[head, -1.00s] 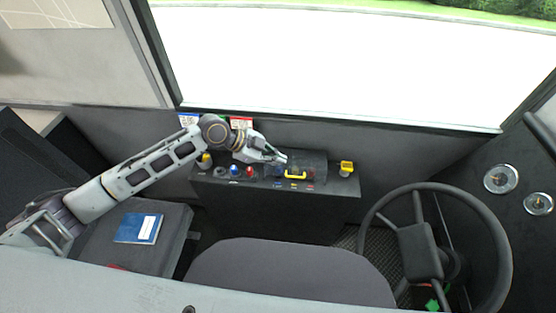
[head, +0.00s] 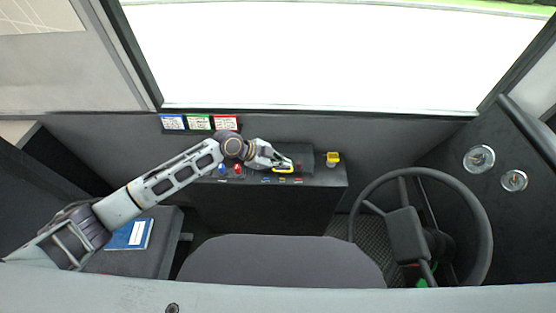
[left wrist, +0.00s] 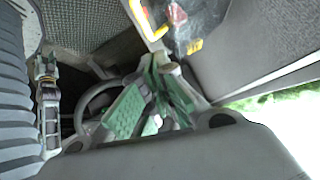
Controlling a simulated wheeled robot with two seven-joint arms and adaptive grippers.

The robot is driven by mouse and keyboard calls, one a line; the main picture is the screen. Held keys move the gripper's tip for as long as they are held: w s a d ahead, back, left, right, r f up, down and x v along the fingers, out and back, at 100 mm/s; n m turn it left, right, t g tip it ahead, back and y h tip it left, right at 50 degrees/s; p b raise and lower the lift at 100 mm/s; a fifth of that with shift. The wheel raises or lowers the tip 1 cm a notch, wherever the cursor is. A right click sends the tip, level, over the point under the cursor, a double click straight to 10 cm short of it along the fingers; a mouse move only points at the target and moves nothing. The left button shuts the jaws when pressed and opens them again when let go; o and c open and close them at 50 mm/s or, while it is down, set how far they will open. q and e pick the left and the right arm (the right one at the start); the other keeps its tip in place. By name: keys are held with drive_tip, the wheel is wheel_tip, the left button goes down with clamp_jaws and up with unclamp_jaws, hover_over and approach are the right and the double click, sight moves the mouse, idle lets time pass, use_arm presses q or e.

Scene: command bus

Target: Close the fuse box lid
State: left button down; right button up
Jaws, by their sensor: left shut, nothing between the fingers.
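The dark fuse box (head: 306,155) is on the console below the windscreen, with a yellow handle (head: 283,170) at its front edge. I cannot tell how far its lid is open. My left gripper (head: 289,163) is shut and empty, just above and behind the handle, covering part of the box. I cannot tell whether it touches. In the left wrist view the yellow handle (left wrist: 183,26) lies just beyond the gripper's fingertips (left wrist: 162,66), beside a glossy, see-through-looking surface. My right gripper is not in view.
A yellow switch (head: 333,158) stands right of the box. Blue and red knobs (head: 238,171) are to its left, partly under my arm. The steering wheel (head: 362,205) is at the right, the seat (head: 280,262) in front. A blue booklet (head: 130,234) lies at the left.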

use_arm(q)
drive_tip(key=shift+w+f, duration=0.2)
drive_tip(key=shift+f, duration=0.4)
drive_tip(key=shift+w+f, duration=0.15)
drive_tip(key=shift+f, duration=0.45)
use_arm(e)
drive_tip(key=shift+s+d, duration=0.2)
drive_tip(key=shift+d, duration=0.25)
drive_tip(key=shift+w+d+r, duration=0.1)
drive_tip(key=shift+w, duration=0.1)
